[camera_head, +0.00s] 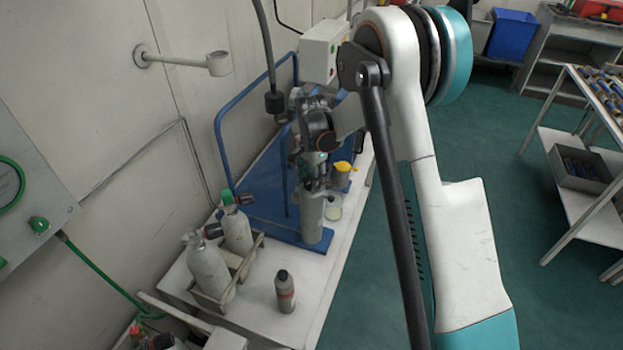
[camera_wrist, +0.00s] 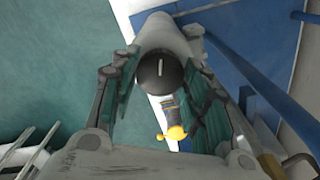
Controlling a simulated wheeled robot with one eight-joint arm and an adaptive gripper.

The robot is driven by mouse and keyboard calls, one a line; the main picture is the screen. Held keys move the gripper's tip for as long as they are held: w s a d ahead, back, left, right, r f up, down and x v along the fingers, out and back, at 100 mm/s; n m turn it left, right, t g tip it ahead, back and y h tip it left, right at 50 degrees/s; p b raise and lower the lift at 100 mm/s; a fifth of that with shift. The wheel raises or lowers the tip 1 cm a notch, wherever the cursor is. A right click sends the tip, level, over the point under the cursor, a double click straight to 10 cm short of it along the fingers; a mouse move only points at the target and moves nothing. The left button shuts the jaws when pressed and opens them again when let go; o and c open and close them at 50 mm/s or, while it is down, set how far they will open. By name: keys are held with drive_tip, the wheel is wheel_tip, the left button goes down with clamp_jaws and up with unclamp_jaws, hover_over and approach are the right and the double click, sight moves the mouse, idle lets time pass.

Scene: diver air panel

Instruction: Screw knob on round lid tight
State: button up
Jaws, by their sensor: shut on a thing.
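A black round knob (camera_wrist: 160,72) with a white line on its face sits between the finger pads of my gripper (camera_wrist: 160,80) in the wrist view. My gripper is shut on it. A grey cylinder (camera_wrist: 163,33) lies behind the knob in that view. In the head view my gripper (camera_head: 316,180) is over the top of the upright grey cylinder (camera_head: 312,218), which stands on a blue base. The knob is hidden there by the gripper. I cannot make out the round lid apart from the cylinder's top.
A blue tube frame (camera_head: 222,140) and a blue panel stand beside the cylinder. A small canister with a yellow top (camera_head: 343,167) is close on its right. Two grey bottles (camera_head: 208,268) in a wooden rack and a dark-capped bottle (camera_head: 285,292) stand in front.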

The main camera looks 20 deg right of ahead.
drive_tip(key=m, duration=1.4)
drive_tip(key=shift+m, duration=0.3)
idle(0.4)
drive_tip(key=o, duration=1)
drive_tip(key=shift+o, duration=0.2)
drive_tip(key=shift+r, duration=0.1)
wheel_tip(320, 180, up, 12)
